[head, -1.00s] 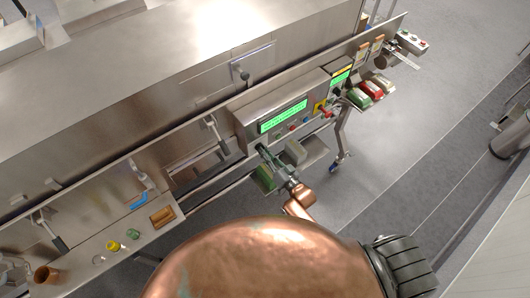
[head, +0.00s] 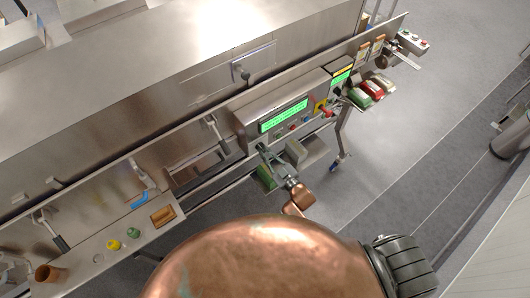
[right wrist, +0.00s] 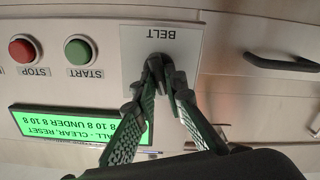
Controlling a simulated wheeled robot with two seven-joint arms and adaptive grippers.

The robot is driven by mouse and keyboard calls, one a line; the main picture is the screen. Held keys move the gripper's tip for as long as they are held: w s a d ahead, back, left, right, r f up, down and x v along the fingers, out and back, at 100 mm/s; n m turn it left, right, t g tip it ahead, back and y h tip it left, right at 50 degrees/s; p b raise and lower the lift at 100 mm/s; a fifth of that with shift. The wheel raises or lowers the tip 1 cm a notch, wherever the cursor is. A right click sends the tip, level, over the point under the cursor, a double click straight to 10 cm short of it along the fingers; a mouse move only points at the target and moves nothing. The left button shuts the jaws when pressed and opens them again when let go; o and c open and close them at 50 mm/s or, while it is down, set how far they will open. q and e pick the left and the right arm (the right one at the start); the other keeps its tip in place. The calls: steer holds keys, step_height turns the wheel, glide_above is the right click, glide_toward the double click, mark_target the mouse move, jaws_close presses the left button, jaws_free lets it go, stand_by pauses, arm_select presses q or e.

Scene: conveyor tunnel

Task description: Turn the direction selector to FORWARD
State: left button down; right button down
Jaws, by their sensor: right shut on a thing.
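My right gripper (head: 262,149) reaches up to the left end of the control box (head: 250,115) in the head view. In the right wrist view its two fingers (right wrist: 165,72) are close together at a pale plate (right wrist: 135,45) marked BELT, shown upside down. The fingers are shut on a small part at this plate, which I take to be the direction selector; they hide it, so its pointing and any FORWARD mark cannot be read. My left gripper is not in view.
Beside the plate are a green START button (right wrist: 78,50) and a red STOP button (right wrist: 24,49). A lit green display (right wrist: 75,122) is close to the fingers. A dark handle (right wrist: 283,64) sticks out on the other side. Red and green bins (head: 370,90) hang further right.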

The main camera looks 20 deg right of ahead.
steer(key=shift+n, duration=1.2)
steer(key=c, duration=2)
jaws_free()
steer(key=v, duration=1.2)
